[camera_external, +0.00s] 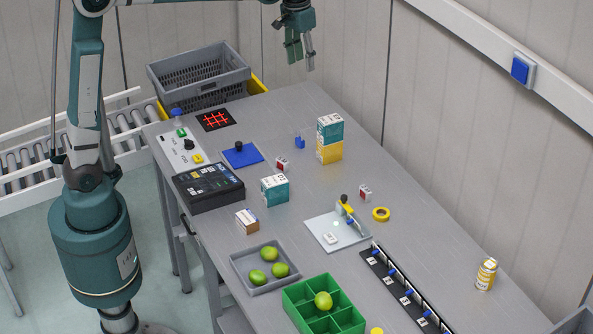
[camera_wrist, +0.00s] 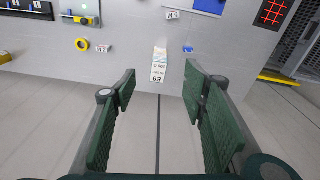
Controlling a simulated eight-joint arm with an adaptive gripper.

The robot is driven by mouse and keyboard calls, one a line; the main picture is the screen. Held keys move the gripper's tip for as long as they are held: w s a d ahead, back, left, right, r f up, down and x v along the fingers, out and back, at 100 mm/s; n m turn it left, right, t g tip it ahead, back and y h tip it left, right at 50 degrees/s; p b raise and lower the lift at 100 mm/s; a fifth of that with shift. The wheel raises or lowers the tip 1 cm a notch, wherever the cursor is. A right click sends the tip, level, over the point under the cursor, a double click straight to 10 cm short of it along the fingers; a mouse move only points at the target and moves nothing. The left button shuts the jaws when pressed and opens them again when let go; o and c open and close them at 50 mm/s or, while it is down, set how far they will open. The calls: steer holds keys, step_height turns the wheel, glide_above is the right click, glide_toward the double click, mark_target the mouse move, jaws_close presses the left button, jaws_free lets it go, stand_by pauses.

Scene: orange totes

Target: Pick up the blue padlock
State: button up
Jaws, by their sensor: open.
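The small blue padlock (camera_external: 299,142) stands on the grey table, just left of a tall teal-and-yellow box stack. In the wrist view it is a small blue shape (camera_wrist: 188,49) near the table edge, to the right of the box. My gripper (camera_external: 301,56) is high above the far part of the table, well apart from the padlock. In the wrist view its green padded fingers (camera_wrist: 161,78) are spread, with nothing between them.
The box stack (camera_external: 330,138) stands close beside the padlock. A small red-and-white block (camera_external: 282,164) and a blue plate with a black knob (camera_external: 242,154) are nearby. A grey crate (camera_external: 200,80) sits at the far end. A wall rises along the right.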

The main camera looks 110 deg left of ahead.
steer(key=n, duration=0.2)
glide_above(300, 139)
step_height(300, 139, down, 4)
steer(key=shift+g+h, duration=0.4)
steer(key=f, duration=2.9)
steer(key=shift+s+a+f, duration=0.2)
steer(key=shift+a+f, duration=0.05)
steer(key=shift+f, duration=0.5)
steer(key=shift+f, duration=0.1)
steer(key=shift+f, duration=1.2)
steer(key=shift+f, duration=0.1)
steer(key=shift+w+d+f+b, duration=0.1)
steer(key=shift+f+b, duration=0.05)
steer(key=shift+f, duration=1.1)
steer(key=shift+d+f+b, duration=0.1)
steer(key=shift+f+b, duration=0.05)
steer(key=shift+f, duration=1.1)
steer(key=shift+c, duration=0.2)
